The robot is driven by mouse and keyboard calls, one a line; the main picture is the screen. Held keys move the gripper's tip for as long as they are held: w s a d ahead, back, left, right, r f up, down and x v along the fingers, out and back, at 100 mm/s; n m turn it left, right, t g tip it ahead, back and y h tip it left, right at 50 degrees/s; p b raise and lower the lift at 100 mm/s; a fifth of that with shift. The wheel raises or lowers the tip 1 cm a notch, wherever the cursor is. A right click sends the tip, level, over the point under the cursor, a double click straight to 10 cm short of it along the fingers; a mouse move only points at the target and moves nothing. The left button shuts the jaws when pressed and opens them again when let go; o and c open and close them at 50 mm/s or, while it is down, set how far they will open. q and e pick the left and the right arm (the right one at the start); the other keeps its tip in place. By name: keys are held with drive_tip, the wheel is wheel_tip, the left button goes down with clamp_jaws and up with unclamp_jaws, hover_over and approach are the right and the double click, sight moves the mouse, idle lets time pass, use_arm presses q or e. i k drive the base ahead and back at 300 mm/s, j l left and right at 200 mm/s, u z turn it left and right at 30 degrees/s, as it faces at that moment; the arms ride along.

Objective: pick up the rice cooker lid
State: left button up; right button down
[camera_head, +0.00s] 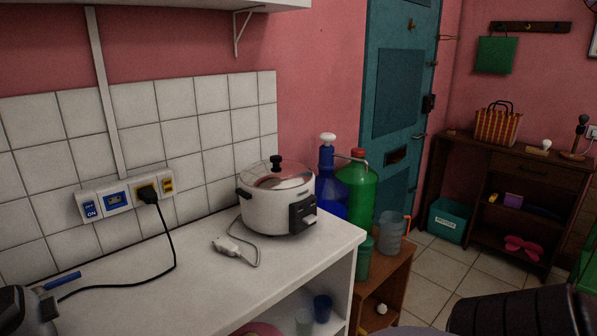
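The rice cooker (270,211) stands on the white counter. It has a white body, a dark side handle and a dark control panel on its right front. Its lid (285,179) is clear glass with a black knob (276,161) on top and sits on the cooker's rim. Nothing is touching the lid. Neither of my grippers can be made out in the head view.
The white counter (190,280) has a white plug and cord (232,246) before the cooker. A blue bottle (331,182) and green bottle (358,192) stand close behind right. A wall socket panel (115,200) feeds a black cord leftward. A dark ribbed object (515,312) is lower right.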

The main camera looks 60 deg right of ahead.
sight(276, 173)
drive_tip(key=z, duration=1.6)
drive_tip(key=i+l, duration=0.2)
drive_tip(key=i+l+u, duration=0.1)
drive_tip(key=l, duration=0.3)
drive_tip(key=i+l+u, duration=0.1)
drive_tip(key=i+l, duration=0.15)
drive_tip(key=l, duration=0.1)
